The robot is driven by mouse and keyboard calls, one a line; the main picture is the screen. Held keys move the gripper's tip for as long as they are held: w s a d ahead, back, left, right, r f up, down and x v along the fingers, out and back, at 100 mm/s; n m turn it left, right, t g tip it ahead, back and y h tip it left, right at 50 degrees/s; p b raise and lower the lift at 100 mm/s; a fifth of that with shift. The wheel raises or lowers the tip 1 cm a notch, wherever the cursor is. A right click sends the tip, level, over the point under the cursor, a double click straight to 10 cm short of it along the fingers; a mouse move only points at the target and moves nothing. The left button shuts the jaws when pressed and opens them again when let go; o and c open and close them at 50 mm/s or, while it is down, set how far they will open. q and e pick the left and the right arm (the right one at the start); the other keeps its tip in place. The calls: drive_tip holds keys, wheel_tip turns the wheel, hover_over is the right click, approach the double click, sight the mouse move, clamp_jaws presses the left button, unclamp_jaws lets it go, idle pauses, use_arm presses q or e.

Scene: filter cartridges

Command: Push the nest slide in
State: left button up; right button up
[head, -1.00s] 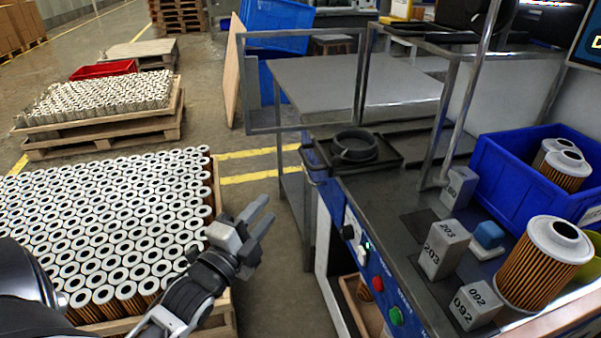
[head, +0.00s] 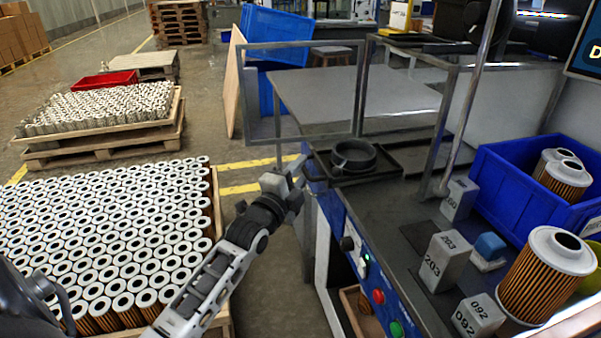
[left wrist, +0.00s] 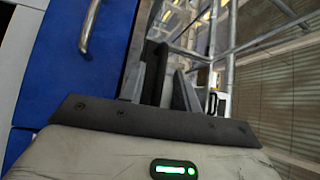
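The nest, a dark round ring (head: 353,156), sits on a flat black slide plate (head: 388,167) at the far left end of the workbench. My left gripper (head: 296,172) is beside the bench's left end, just left of the slide plate's near corner. In the left wrist view, its two fingers (left wrist: 161,88) stand apart, with a dark upright shape between or behind them. I cannot tell whether they touch anything. My right gripper is not in view.
A blue panel with a metal handle (left wrist: 90,28) is close on the left of the wrist view. A metal frame (head: 360,90) stands behind the slide. Numbered blocks (head: 440,262), a filter cartridge (head: 545,270) and a blue bin (head: 500,180) occupy the bench's right side. Cartridges fill a pallet (head: 215,195) at left.

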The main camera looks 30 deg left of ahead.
sight(320, 171)
use_arm(q)
drive_tip(key=shift+w, duration=0.2)
drive_tip(key=shift+c, duration=0.3)
clamp_jaws()
drive_tip(key=shift+w+d, duration=1.55)
drive_tip(key=shift+w, duration=0.25)
drive_tip(key=shift+o, duration=0.3)
unclamp_jaws()
drive_tip(key=shift+s, duration=0.1)
drive_tip(key=shift+f, duration=0.1)
